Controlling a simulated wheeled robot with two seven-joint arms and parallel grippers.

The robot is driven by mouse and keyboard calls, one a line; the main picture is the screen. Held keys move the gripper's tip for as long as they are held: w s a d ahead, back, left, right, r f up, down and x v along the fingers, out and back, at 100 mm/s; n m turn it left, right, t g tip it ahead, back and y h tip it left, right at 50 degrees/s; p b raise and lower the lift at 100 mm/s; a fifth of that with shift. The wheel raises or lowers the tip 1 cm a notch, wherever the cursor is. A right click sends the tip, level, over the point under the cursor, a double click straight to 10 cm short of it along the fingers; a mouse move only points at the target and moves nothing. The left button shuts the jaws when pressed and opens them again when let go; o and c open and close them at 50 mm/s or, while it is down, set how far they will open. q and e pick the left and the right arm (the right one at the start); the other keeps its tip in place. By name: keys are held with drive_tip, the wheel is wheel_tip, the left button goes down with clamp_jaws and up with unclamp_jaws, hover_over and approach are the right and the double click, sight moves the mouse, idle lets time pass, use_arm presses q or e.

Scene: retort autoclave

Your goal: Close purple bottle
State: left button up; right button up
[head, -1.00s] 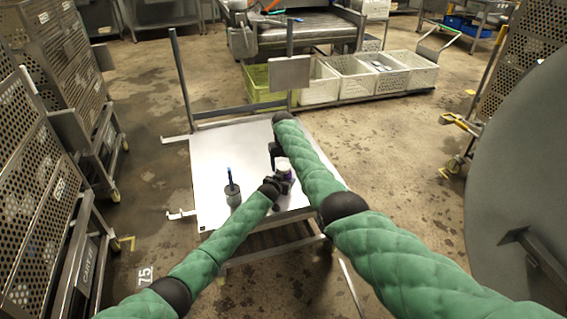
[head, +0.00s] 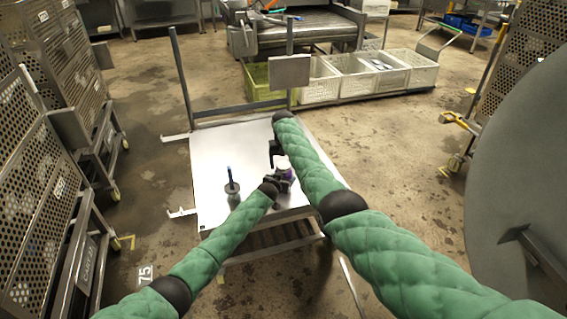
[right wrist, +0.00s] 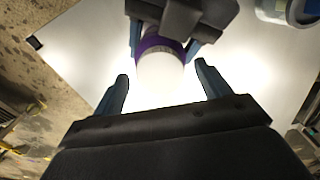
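The purple bottle (head: 285,175) has a white round top (head: 283,164) and is over the metal table. In the right wrist view its purple band (right wrist: 157,45) shows behind the white top (right wrist: 165,80). My left gripper (head: 278,184) is shut around the bottle's body, with its fingers (right wrist: 165,40) on both sides. My right gripper (head: 275,157) is above the bottle. In the right wrist view the right gripper (right wrist: 163,88) is open, its fingers on either side of the white top with gaps. I cannot tell whether the white top is a separate cap.
A small grey pot (head: 232,189) with a blue-handled stick stands left of the bottle on the white table top (head: 215,155). A post with a grey plate (head: 289,72) rises at the table's back. A perforated cart (head: 40,215) stands left. The table's left and back areas are mostly bare.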

use_arm(q)
drive_tip(key=shift+r, duration=0.1)
use_arm(e)
wheel_tip(320, 180, up, 12)
idle(0.5)
use_arm(q)
drive_tip(key=o, duration=2)
drive_tip(key=shift+c, duration=0.2)
drive_tip(key=shift+v, duration=3.85)
use_arm(e)
drive_tip(key=shift+f, duration=0.15)
